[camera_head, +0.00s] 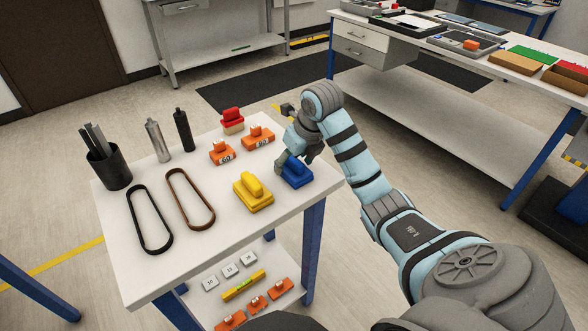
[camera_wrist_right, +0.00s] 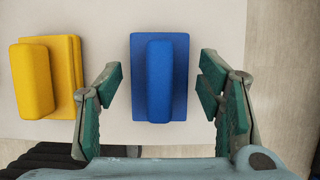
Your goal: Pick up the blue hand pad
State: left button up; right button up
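The blue hand pad (camera_head: 297,176) lies near the right edge of the white table (camera_head: 130,265), a flat base with a raised grip on top. My right gripper (camera_head: 296,159) is over it in the head view and partly covers it. In the right wrist view the blue hand pad (camera_wrist_right: 160,78) sits between the two green-padded fingers of my right gripper (camera_wrist_right: 163,90), with a gap on each side. The gripper is open and holds nothing. My left gripper does not show.
A yellow hand pad (camera_head: 253,192) lies just left of the blue one, close to a finger in the wrist view. Orange sanding blocks (camera_head: 258,138), a red-topped block (camera_head: 232,120), two belts (camera_head: 190,198), two bottles (camera_head: 183,135) and a black cup (camera_head: 109,168) stand elsewhere on the table.

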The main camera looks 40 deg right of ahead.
jog(key=c, duration=0.8)
jog(key=shift+o, duration=0.2)
jog(key=shift+r, duration=0.6)
notch_tip(320, 180, up, 7)
jog(key=p, duration=0.5)
notch_tip(320, 180, up, 12)
jog(key=p, duration=1.2)
jog(key=shift+f, duration=0.1)
jog(key=o, duration=0.3)
jog(key=shift+c, duration=0.9)
